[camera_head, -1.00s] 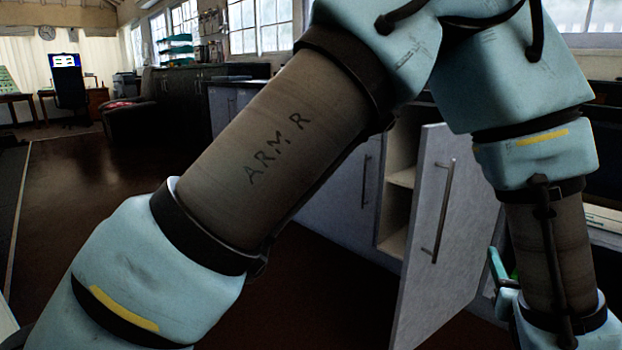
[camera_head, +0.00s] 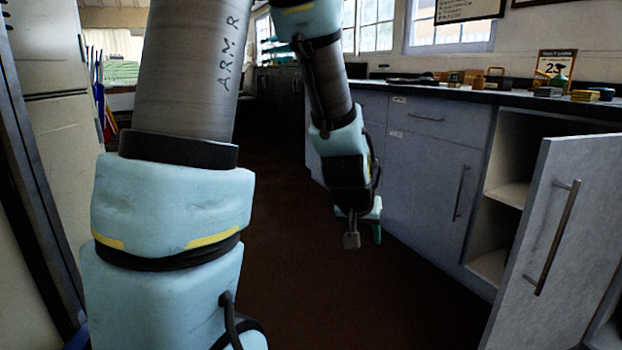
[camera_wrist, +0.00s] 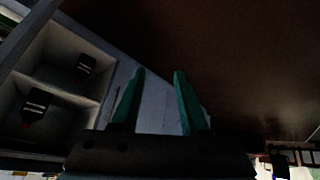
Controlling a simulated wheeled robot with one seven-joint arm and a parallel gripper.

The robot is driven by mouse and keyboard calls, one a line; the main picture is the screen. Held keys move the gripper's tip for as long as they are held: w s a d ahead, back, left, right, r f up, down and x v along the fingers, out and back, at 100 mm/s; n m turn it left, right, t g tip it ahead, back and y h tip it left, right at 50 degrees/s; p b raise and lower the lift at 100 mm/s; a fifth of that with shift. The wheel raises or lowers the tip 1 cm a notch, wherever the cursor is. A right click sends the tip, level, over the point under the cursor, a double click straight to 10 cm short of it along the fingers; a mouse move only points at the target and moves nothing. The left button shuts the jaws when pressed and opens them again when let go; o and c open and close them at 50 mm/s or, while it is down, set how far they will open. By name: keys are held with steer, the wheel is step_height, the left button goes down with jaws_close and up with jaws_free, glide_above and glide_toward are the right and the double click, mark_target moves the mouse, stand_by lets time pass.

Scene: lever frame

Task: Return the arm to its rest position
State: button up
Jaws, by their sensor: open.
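My gripper (camera_head: 363,240) hangs low over the dark floor, left of the blue-grey cabinets in the head view. Its green finger and a paler finger are apart, with nothing seen between them. In the wrist view my gripper (camera_wrist: 157,74) shows two green fingers spread open and empty. My arm is bent: a thick link marked "ARM R" fills the left of the head view, and the forearm hangs down in the middle.
A cabinet door (camera_head: 560,240) stands open at right, baring shelves; the wrist view shows dark items (camera_wrist: 38,105) on shelves. A counter (camera_head: 440,92) holds small objects. A tall pale unit (camera_head: 55,110) stands at left. The floor (camera_head: 350,300) between is clear.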

steer(key=s+a+n+g+y, duration=0.2)
steer(key=s+a, duration=0.1)
steer(key=a, duration=0.7)
steer(key=s+a+n+g+y, duration=0.15)
steer(key=s+a, duration=0.25)
steer(key=a, duration=0.5)
step_height(320, 180, up, 30)
steer(key=p, duration=3)
steer(key=shift+a+r+p, duration=0.2)
steer(key=shift+a+p, duration=0.1)
